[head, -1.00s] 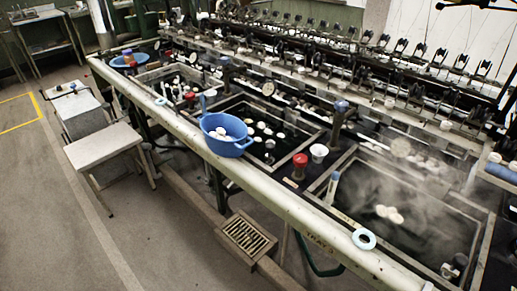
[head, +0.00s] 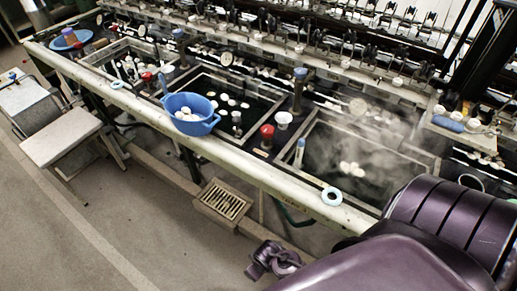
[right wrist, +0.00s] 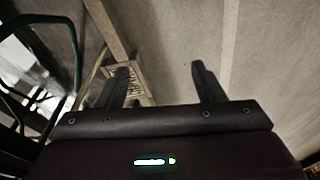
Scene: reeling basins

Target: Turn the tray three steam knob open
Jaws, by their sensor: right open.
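A red knob (head: 267,131) stands upright on the ledge between the middle basin and the steaming right basin (head: 374,209). Another red knob (head: 147,77) is further left, by the left basin. Blue-topped posts (head: 300,73) stand behind. I cannot read which knob belongs to tray three. My right arm fills the lower right of the head view and hides the right end of the front rail. In the right wrist view my right gripper (right wrist: 160,68) is open and empty, pointing over the floor, apart from any knob. My left gripper is out of view.
A blue colander (head: 190,113) with white cocoons sits on the front rail (head: 240,158). A pale ring (head: 332,196) lies on the rail, and a white cup (head: 283,119) stands beside the red knob. A floor grate (head: 224,202) and a stool (head: 60,140) are in front.

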